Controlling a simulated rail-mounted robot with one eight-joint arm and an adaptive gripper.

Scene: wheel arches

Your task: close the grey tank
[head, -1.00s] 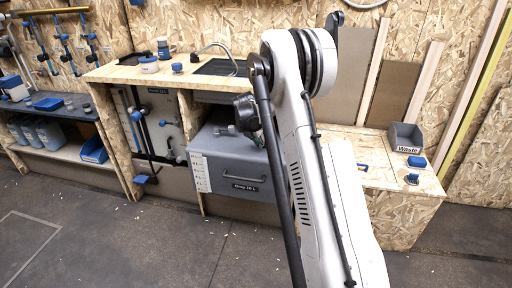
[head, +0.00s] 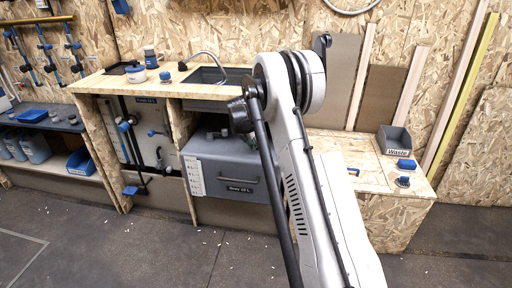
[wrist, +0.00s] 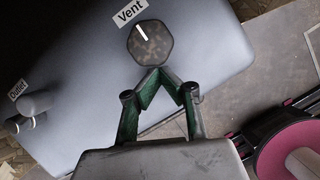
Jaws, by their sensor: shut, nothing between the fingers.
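The grey tank (head: 220,172) sits in the lower bay under the counter in the head view, with a front handle and a "10 L" label. Its front stands out past the bay's side panel. In the wrist view the tank's grey top (wrist: 75,75) fills much of the picture. A dark round knob (wrist: 150,42) on it has a white mark and a "Vent" label. A grey fitting (wrist: 34,104) labelled "Outlet" is at the left. My gripper (wrist: 160,72) is shut and empty, its fingertips just below the knob in the picture; contact is unclear. The arm hides the gripper in the head view.
The wooden counter (head: 150,83) above the tank holds a tap, a sink and small containers. A low wooden box with a grey waste bin (head: 394,140) is at the right. A dark pink round part (wrist: 290,150) is at the wrist view's lower right. Front floor is open.

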